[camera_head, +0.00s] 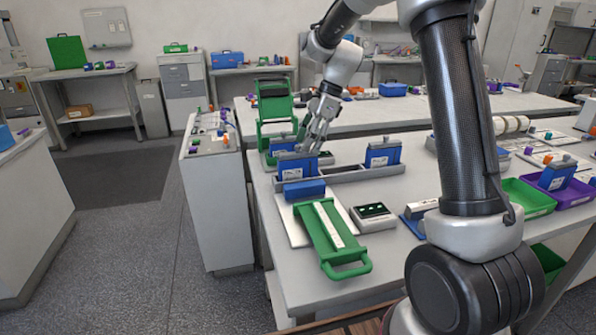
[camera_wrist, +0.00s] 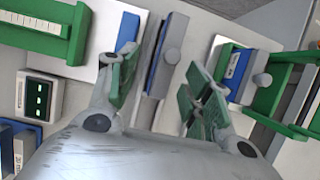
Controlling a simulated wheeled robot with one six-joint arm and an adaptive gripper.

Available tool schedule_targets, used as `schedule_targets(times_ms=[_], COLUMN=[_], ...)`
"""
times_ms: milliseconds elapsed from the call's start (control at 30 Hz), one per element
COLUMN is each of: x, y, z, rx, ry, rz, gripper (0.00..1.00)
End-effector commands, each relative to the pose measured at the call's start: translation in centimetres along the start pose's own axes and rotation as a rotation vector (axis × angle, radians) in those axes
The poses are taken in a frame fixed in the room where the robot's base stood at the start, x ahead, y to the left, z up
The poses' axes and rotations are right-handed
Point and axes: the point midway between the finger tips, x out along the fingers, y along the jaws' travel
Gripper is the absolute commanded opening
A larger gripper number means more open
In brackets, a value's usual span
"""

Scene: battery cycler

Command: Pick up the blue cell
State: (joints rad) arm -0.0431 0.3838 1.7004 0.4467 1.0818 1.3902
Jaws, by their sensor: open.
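A blue cell (camera_head: 295,167) with a white label stands upright in the left end of a grey rack (camera_head: 340,173). In the wrist view my gripper (camera_wrist: 160,75) is open, with green pads either side of the cell; contact cannot be told. A second blue cell (camera_head: 384,153) stands in the rack's right end. Another blue cell (camera_wrist: 237,68) sits by a green frame (camera_wrist: 282,85).
A green-handled fixture (camera_head: 335,240) with a blue block (camera_head: 304,190) lies in front of the rack. A grey box with a dark display (camera_head: 373,216) stands beside it. Green and purple trays (camera_head: 526,197) are at right. A narrow cabinet (camera_head: 216,200) adjoins the table's left.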

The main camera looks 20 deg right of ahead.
Motion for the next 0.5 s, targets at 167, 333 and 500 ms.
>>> schedule_targets(times_ms=[167, 333, 500], x=[2.2, 3.8, 6.5], y=[-0.1, -0.4, -0.9], z=[0.0, 0.1, 0.1], rx=[0.011, 0.008, 0.008], ry=[-0.002, -0.001, -0.001], rz=[0.005, 0.005, 0.004], gripper=[0.50, 0.50, 0.50])
